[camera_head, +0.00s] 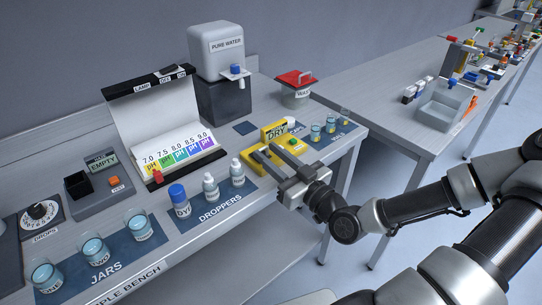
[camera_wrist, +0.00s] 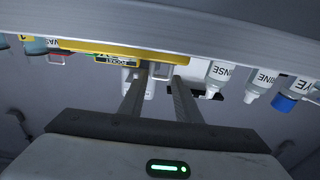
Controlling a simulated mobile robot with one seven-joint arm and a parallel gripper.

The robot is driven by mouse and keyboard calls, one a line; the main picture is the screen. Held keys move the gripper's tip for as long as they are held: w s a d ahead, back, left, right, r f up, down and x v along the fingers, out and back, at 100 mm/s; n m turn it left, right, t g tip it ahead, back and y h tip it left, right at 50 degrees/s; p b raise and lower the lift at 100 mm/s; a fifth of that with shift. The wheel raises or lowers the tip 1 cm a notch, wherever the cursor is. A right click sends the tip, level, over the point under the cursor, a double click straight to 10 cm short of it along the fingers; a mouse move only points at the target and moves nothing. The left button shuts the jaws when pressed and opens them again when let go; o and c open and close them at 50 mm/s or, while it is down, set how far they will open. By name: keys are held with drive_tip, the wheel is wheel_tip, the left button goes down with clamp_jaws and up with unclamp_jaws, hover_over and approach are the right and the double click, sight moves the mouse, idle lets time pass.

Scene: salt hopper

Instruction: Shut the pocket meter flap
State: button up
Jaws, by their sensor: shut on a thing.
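The yellow pocket meter (camera_head: 274,132) is on the right part of the bench, with a "DRY" readout and a green button by it. Its yellow edge also shows in the wrist view (camera_wrist: 110,49). My gripper (camera_head: 264,152) reaches over the yellow body from the front right. In the wrist view, my gripper's fingers (camera_wrist: 160,76) stand a little apart, with their tips at the yellow edge and a small pale part. They are shut on a part of the meter there. The flap is not clearly visible, so I cannot tell its angle.
Dropper bottles (camera_head: 210,187) stand left of my gripper, close to it. Small jars (camera_head: 316,132) stand to the right. A red-lidded waste bin (camera_head: 295,92) and a pure water dispenser (camera_head: 217,52) are behind. Free floor lies before the bench's front edge.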

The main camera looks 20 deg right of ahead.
drive_tip(key=o, duration=0.8)
drive_tip(key=shift+f, duration=0.1)
drive_tip(key=shift+s+d+r+p, duration=0.3)
drive_tip(key=shift+s+p, duration=0.1)
drive_tip(key=shift+p, duration=0.5)
drive_tip(key=p+v, duration=0.5)
drive_tip(key=v, duration=1.1)
drive_tip(key=shift+s+f, duration=0.2)
drive_tip(key=shift+s, duration=0.05)
drive_tip(key=shift+a, duration=0.1)
